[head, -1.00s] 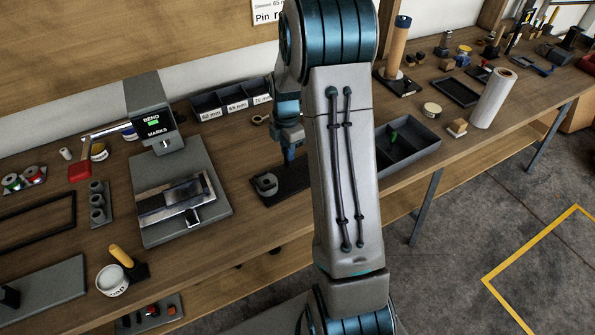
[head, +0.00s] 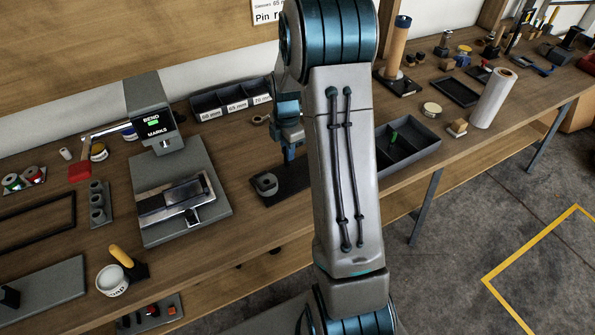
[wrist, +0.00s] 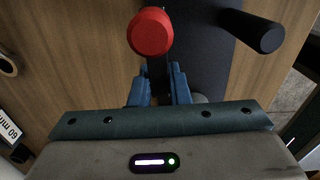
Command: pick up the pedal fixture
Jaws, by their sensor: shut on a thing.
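The pedal fixture appears to be the dark flat plate (head: 292,187) on the bench, partly hidden behind my arm in the head view. A grey ring-shaped part (head: 266,183) sits at its left end. In the wrist view the dark plate (wrist: 205,50) lies below my gripper, with a red round knob (wrist: 150,32) and a black cylinder (wrist: 255,31) near it. My gripper (wrist: 159,88) has its blue fingers shut on a narrow dark part of the fixture, beside the red knob. In the head view my gripper (head: 291,150) is low over the plate; I cannot tell whether the plate touches the bench.
A grey bending stand (head: 215,215) is to the left. A labelled bin row (head: 230,100) stands behind, and a divided grey tray (head: 425,135) is to the right behind my arm. The bench's front edge is close to the plate.

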